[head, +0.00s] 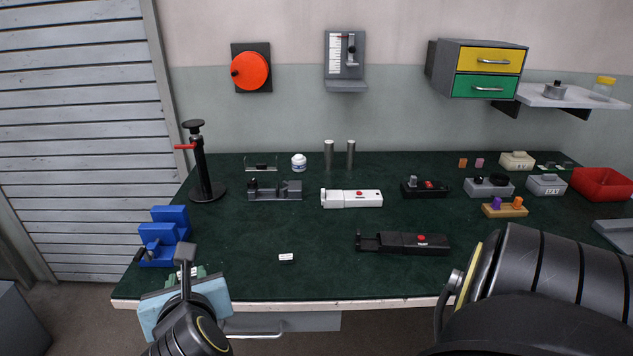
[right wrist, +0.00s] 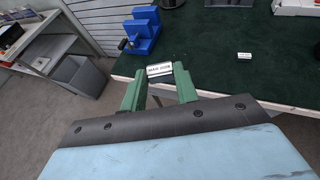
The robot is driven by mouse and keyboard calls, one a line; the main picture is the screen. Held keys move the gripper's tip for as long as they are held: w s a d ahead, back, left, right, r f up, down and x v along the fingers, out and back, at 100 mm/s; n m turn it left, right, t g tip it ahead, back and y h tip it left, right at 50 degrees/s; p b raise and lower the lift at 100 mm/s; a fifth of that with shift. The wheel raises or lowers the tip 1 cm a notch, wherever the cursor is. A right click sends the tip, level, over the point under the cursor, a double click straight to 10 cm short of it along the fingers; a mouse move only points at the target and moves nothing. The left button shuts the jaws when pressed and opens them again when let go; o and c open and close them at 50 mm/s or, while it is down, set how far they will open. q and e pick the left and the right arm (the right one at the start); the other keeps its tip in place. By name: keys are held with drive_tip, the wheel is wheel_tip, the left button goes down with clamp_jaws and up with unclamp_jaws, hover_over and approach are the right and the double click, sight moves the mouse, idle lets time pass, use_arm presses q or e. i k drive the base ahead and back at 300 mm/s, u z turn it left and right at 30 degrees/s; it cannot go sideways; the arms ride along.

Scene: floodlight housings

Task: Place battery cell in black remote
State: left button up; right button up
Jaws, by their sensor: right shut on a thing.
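The black remote (head: 420,243), with a red button and a narrow open-looking section at its left end, lies on the front right of the green bench. My right gripper (right wrist: 160,82) has green fingers and a pale blue body. It is shut on a small battery cell (right wrist: 159,69) with a white label, near the front left bench edge. It shows in the head view (head: 188,276), where the cell is mostly hidden. A second small dark cell with a white label (head: 286,258) lies on the bench; it also shows in the right wrist view (right wrist: 244,56). My left gripper is not visible.
A blue stepped block (head: 165,238) stands close to my right gripper at the left edge. A white remote (head: 352,198), a grey fixture (head: 275,192) and a black device (head: 424,188) lie farther back. The bench (head: 322,280) is clear between the loose cell and the front edge.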

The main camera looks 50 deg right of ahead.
sight(371, 244)
drive_tip(key=z, duration=0.4)
drive_tip(key=i, duration=0.85)
drive_tip(key=z, duration=1.2)
drive_tip(key=i, duration=0.3)
drive_tip(key=z, duration=0.3)
